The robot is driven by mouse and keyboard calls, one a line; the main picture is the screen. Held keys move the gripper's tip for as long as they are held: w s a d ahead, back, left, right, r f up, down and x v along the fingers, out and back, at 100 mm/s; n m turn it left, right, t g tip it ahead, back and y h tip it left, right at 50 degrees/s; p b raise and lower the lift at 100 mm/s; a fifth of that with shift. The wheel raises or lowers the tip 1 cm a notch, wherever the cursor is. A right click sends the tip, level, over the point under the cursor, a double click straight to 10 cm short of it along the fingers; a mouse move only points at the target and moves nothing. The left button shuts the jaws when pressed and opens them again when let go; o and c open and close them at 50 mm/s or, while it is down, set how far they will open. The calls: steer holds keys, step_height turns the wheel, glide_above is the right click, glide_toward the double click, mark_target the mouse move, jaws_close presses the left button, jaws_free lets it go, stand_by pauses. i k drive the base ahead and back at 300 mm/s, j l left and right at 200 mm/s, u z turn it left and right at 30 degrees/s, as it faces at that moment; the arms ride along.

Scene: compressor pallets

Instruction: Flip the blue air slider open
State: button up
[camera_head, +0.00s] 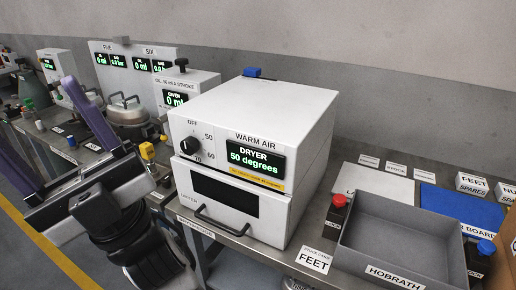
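The blue air slider (252,72) is a small blue block at the back edge of the top of the white warm air dryer (265,110). Its exact setting cannot be told from this angle. My gripper (36,106) is at the left of the view, with its two long purple fingers spread apart and nothing seen between them. It is well to the left of the dryer and apart from the slider. The dryer's display reads 50 degrees. A black knob (190,146) and a drawer with a dark handle (222,222) are on its front.
A metal pot (127,112) and white display boxes stand to the left. The wall (400,80) is behind. Air above the dryer is clear.

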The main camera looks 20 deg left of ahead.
mark_target(253, 72)
steer(key=j, duration=1.65)
steer(key=j+z, duration=0.15)
steer(key=j, duration=1.55)
